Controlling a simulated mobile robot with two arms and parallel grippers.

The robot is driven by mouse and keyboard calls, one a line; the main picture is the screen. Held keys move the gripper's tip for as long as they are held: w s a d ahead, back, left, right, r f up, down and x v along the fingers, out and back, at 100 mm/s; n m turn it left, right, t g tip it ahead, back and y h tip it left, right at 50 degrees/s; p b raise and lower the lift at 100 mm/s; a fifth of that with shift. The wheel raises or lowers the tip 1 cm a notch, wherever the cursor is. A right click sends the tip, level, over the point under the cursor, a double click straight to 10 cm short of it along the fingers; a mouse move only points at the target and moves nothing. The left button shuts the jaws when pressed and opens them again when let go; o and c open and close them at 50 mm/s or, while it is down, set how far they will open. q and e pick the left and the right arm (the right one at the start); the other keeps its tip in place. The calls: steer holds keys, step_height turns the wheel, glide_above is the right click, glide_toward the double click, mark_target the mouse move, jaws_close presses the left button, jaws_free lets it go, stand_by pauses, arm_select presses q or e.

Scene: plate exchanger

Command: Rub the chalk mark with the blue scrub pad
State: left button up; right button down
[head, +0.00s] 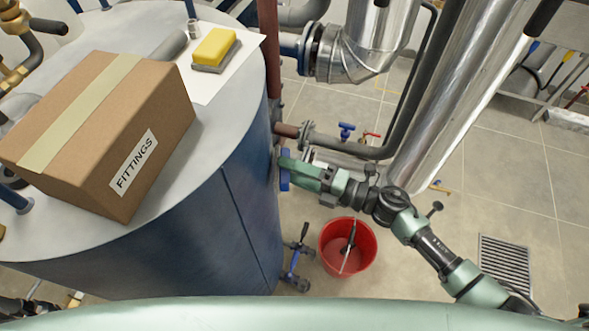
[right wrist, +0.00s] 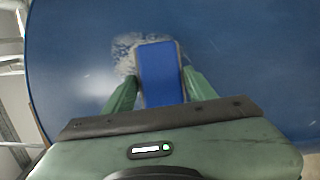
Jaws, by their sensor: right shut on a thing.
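My right gripper (head: 290,172) is shut on the blue scrub pad (head: 284,171) at the right side of the dark blue tank (head: 225,235). In the right wrist view the blue pad (right wrist: 160,73) sits between the two green fingers (right wrist: 155,90), flat against or very close to the blue tank wall (right wrist: 240,60). The pale, smeared chalk mark (right wrist: 126,50) shows around the pad's upper end and left side. Part of the mark is hidden behind the pad. In the head view the chalk mark is not visible. My left gripper is not in view.
A cardboard box (head: 150,105) labelled FITTINGS and a yellow and grey sponge (head: 213,48) on a white sheet (head: 245,60) are on the tank top. A red bucket (head: 347,262) stands on the floor below my right arm. Pipes (head: 350,150) and valves run close behind the gripper.

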steer(key=shift+a, duration=0.6)
